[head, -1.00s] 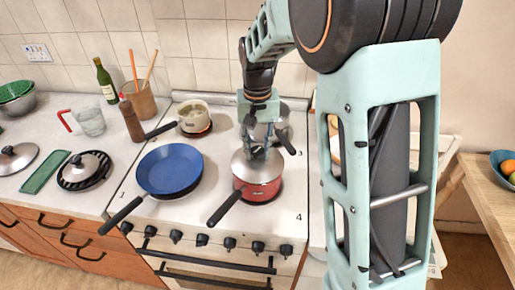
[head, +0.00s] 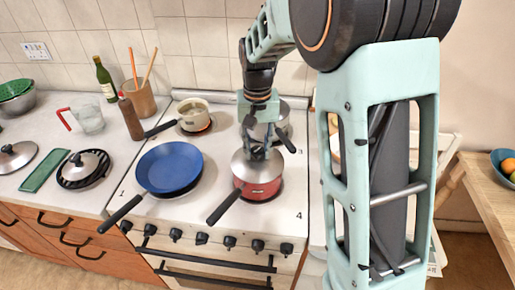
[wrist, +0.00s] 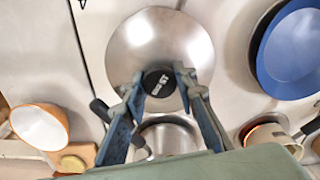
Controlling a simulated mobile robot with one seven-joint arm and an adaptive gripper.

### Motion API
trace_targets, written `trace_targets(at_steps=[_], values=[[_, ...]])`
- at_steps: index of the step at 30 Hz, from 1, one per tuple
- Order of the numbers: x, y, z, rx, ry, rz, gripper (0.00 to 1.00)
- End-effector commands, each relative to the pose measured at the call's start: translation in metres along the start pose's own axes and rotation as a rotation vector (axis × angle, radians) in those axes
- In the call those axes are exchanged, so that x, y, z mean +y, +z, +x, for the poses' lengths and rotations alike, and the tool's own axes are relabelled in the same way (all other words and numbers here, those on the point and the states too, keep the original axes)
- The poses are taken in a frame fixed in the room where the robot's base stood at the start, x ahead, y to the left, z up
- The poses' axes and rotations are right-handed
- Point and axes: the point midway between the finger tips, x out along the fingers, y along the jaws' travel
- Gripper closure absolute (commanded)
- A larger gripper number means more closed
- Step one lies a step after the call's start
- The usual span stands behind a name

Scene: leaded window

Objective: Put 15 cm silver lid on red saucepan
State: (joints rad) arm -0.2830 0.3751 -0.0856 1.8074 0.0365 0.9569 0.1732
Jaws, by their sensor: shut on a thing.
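The silver lid (head: 257,166) is level over the mouth of the red saucepan (head: 260,190) on the front right burner. I cannot tell whether a small gap remains between lid and rim. My gripper (head: 259,152) points down from above and is shut on the lid's black knob. In the wrist view, the fingers of my gripper (wrist: 160,92) are on either side of the black knob (wrist: 158,83), which carries white marking. The lid (wrist: 160,40) hides the saucepan there. The saucepan's black handle (head: 225,206) points to the front left.
A blue frying pan (head: 170,166) is close on the left. A steel pot (head: 270,132) stands behind, and a cream pan (head: 194,115) at back left. Another lid (head: 84,166) is on a black trivet, and one more (head: 17,157) lies on the counter.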

Motion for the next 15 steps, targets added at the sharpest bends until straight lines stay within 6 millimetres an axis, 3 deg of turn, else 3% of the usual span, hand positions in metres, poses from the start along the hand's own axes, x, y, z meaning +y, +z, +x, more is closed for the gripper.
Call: trace_targets(at_steps=[7,8,13,15], values=[[-0.0001,-0.0002,-0.0004,0.001,0.0,0.0,1.0],[-0.0002,-0.0002,-0.0004,0.001,0.0,0.0,0.72],[-0.0002,-0.0002,-0.0004,0.001,0.0,0.0,0.54],[-0.0002,-0.0002,-0.0004,0.001,0.0,0.0,0.54]])
